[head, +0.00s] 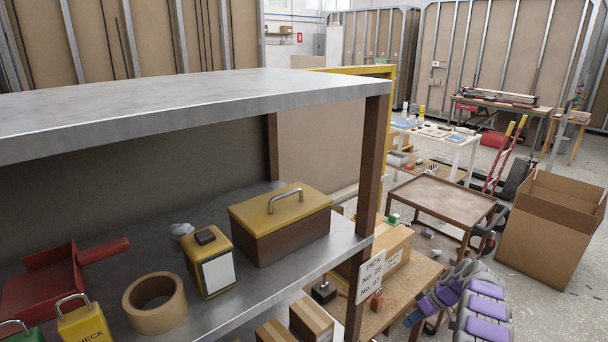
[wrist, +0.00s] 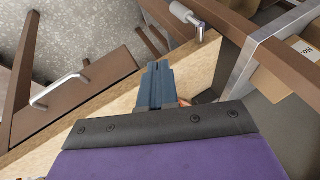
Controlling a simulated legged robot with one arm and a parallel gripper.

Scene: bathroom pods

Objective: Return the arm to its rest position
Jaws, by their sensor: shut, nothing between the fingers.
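My arm (head: 486,308), grey with purple panels, shows at the bottom right of the head view, beside the shelf rack and in front of the brown cart. My gripper (wrist: 158,67) shows in the wrist view as two blue-grey fingers side by side, shut with nothing between them. It is over a light wooden surface (wrist: 120,105), close to the rack's brown post and grey metal edge. How far the fingers are from the wood, I cannot tell.
The metal shelf rack (head: 200,100) fills the left, holding a yellow-topped toolbox (head: 285,225), tape roll (head: 155,303) and red dustpan (head: 50,280). A lower wooden shelf (head: 400,300) holds cardboard boxes.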

